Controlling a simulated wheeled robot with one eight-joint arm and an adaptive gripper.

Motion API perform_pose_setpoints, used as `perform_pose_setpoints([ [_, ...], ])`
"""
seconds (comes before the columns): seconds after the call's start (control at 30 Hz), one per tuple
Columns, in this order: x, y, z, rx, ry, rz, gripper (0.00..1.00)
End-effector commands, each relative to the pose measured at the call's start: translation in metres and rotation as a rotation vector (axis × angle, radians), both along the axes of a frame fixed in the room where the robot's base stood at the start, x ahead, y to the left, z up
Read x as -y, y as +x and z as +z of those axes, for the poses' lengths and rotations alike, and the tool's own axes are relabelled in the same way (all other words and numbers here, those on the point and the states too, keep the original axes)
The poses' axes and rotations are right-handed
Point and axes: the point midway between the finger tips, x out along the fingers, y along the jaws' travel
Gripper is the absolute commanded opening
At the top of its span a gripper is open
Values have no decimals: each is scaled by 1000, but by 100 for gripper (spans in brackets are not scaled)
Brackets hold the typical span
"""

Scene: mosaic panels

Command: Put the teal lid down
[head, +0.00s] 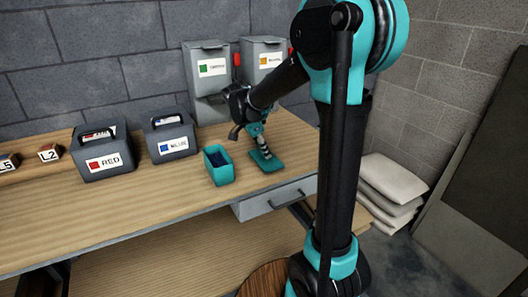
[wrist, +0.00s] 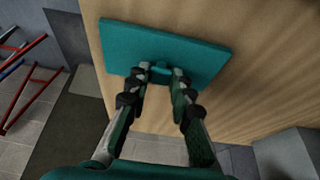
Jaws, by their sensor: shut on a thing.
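The teal lid (head: 267,162) is a flat rectangular plate near the right end of the workbench, just right of an open teal box (head: 219,167) with dark blue contents. In the wrist view the lid (wrist: 190,42) fills the top middle, with a small knob between my fingertips. My gripper (wrist: 161,73) is shut on that knob, and in the head view my gripper (head: 264,149) points down onto the lid. The lid looks level and at or very close to the bench top; I cannot tell whether it touches.
Two wall dispensers (head: 208,66) hang behind. A drawer (head: 275,199) is below the bench edge. Bare wood lies in front of the boxes.

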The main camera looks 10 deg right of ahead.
Motion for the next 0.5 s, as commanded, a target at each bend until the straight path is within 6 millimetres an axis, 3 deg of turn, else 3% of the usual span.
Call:
perform_pose_setpoints([
  [0.43,0,0,-8,0,0,0,2],
  [0.47,0,0,-7,0,0,0,25],
  [0.5,0,0,-7,0,0,0,30],
])
